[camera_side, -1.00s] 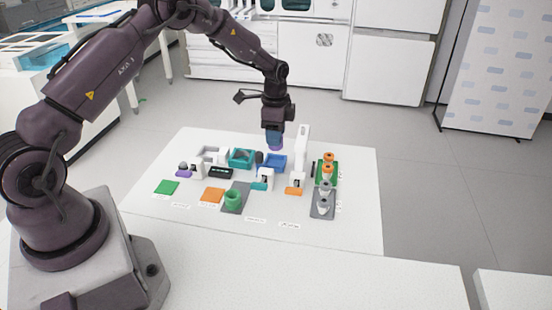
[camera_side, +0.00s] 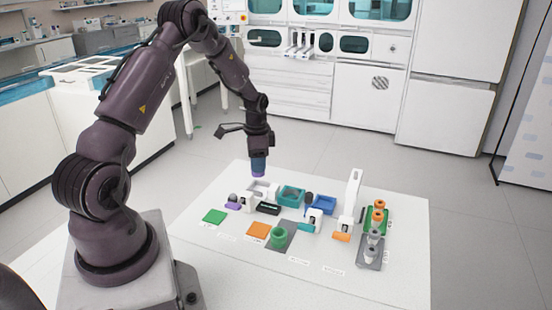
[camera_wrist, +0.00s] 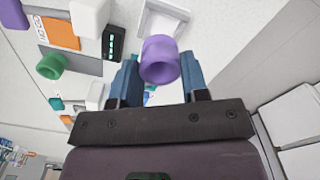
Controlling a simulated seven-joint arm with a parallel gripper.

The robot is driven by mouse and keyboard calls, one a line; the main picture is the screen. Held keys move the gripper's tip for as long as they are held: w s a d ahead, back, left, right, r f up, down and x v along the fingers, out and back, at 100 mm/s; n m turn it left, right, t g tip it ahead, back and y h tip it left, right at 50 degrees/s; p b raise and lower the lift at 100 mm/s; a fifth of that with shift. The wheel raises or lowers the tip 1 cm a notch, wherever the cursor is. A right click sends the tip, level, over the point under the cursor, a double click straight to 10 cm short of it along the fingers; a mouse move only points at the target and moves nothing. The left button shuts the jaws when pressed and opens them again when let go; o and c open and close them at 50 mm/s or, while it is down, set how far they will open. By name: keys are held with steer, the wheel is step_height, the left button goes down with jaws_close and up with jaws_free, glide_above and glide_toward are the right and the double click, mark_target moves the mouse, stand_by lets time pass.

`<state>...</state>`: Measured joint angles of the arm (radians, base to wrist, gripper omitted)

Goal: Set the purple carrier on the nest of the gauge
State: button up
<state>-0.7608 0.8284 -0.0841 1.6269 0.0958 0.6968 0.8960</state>
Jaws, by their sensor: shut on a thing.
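The purple carrier (camera_wrist: 160,58), a hollow purple ring shape, is held between the blue fingertips of my gripper (camera_wrist: 160,78). In the side view my gripper (camera_side: 258,165) points down, and the carrier (camera_side: 258,175) shows just under its fingers, above the table. It appears over the back left part, near the grey-white tray (camera_side: 264,187). A black box with a green readout (camera_wrist: 114,42), which looks like the gauge's display, stands close by and also shows in the side view (camera_side: 268,208). A white block (camera_side: 248,203) stands beside it. I cannot tell the nest clearly.
A teal tray (camera_side: 291,196), a blue tray (camera_side: 320,206) and a tall white device (camera_side: 350,200) stand to the right. A green cup (camera_side: 279,238) and an orange pad (camera_side: 258,230) are in front. Racks with orange and grey pieces (camera_side: 372,251) stand at right.

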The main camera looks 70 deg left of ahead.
mark_target(259, 177)
steer(key=shift+w+f, duration=0.1)
steer(key=shift+f, duration=2.7)
steer(key=shift+f, duration=0.1)
steer(key=o, duration=0.9)
steer(key=shift+c, duration=0.2)
step_height(259, 177, up, 13)
